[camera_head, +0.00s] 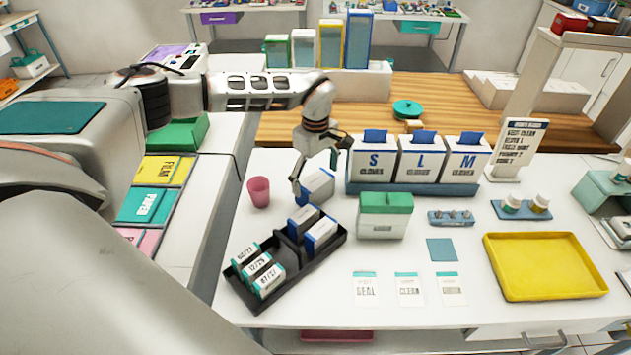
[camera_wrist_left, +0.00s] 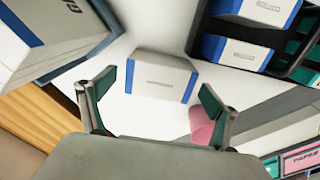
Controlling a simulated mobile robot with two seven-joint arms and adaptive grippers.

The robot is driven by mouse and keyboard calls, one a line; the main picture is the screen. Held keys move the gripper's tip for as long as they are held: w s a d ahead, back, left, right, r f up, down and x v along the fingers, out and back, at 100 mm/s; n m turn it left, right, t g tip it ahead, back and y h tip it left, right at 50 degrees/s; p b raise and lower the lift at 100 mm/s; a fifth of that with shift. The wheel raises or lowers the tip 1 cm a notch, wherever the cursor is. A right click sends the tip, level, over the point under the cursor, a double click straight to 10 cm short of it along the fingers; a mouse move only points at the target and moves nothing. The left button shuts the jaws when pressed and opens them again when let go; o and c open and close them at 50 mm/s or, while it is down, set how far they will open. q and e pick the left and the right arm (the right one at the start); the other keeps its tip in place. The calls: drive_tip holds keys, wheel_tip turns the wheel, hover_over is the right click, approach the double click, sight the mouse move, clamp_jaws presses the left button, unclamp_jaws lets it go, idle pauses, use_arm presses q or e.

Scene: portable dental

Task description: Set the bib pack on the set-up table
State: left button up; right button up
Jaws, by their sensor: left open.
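A white pack with blue ends (camera_head: 318,187), which I take for the bib pack, rests on the white set-up table (camera_head: 300,275) behind the black tray. It also shows in the left wrist view (camera_wrist_left: 160,77), with small print too blurred to read. My left gripper (camera_head: 314,172) is open at this pack and partly covers it. In the left wrist view the spread fingers (camera_wrist_left: 158,88) frame the pack, with a gap on either side, and nothing is in their grip. My right gripper is not in view.
The black divided tray (camera_head: 334,240) holds similar blue-ended packs and several teal-labelled boxes. A pink cup (camera_head: 258,191) stands left of the pack, glove boxes (camera_head: 373,160) behind right. A green-lidded box (camera_head: 385,215) and yellow tray (camera_head: 545,266) lie further right.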

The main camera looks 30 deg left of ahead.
sight(315, 180)
use_arm(q)
wheel_tip(315, 180, up, 11)
drive_tip(key=shift+b, duration=0.3)
drive_tip(key=shift+s+f, duration=0.1)
drive_tip(key=shift+f, duration=0.1)
idle(0.3)
